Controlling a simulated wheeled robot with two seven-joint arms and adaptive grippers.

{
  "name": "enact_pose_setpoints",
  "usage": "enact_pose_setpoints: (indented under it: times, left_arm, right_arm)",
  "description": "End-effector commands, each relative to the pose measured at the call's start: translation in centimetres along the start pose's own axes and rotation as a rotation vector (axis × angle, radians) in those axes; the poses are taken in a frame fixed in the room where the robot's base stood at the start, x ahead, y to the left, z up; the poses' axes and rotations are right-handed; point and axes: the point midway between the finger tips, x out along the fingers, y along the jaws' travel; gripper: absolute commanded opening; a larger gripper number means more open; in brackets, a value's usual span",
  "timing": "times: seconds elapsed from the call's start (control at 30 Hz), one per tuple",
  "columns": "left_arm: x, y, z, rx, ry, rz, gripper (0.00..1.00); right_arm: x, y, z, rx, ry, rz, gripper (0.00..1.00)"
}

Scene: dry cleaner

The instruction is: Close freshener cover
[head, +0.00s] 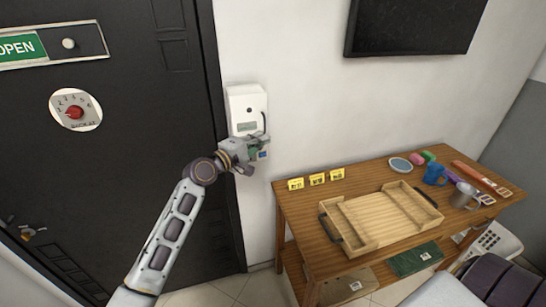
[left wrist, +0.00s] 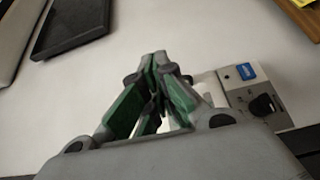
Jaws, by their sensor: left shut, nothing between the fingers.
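The white freshener (head: 246,101) hangs on the wall just right of the black door, with a small round dark spot and a greenish label on its front. My left gripper (head: 260,146) is at its lower end and hides part of it. A blue patch shows just beyond the fingers. In the left wrist view, the green-padded fingers of the gripper (left wrist: 158,62) are closed together with nothing between them. The freshener (left wrist: 238,88) is to their right, showing a blue label and a black knob. I cannot tell how far its cover stands open, or whether the fingers touch it.
A wooden table (head: 294,213) stands to the right with a wooden tray (head: 345,230), yellow signs (head: 317,180), a blue cup (head: 434,175) and a metal mug (head: 463,196). A dark screen (head: 412,25) hangs above. The wall between freshener and table is clear.

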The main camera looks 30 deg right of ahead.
Motion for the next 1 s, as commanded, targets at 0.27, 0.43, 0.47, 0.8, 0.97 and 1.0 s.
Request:
enact_pose_setpoints:
  times: [0.27,0.43,0.47,0.8,0.97,1.0]
  left_arm:
    - [-0.4,0.0,0.9,0.001,-0.001,0.0,0.0]
    - [-0.7,0.0,1.7,0.0,-0.001,0.0,0.0]
    - [-0.8,0.0,1.9,0.0,-0.001,0.0,0.0]
    - [-1.9,0.0,4.8,0.0,0.0,0.001,0.0]
    - [-2.5,0.0,6.4,0.0,-0.002,0.0,0.0]
    - [-2.6,0.0,6.8,-0.002,-0.002,0.0,0.0]
  right_arm:
    - [0.0,0.3,0.1,-0.002,-0.001,0.003,0.4]
    - [0.0,0.9,0.1,-0.003,-0.001,0.009,0.4]
    - [0.0,1.0,0.1,-0.004,-0.001,0.01,0.4]
    - [0.2,1.2,0.1,-0.004,-0.001,0.012,0.4]
    - [0.3,0.9,0.1,-0.003,0.0,0.009,0.4]
    - [0.3,0.7,0.0,-0.002,0.0,0.008,0.4]
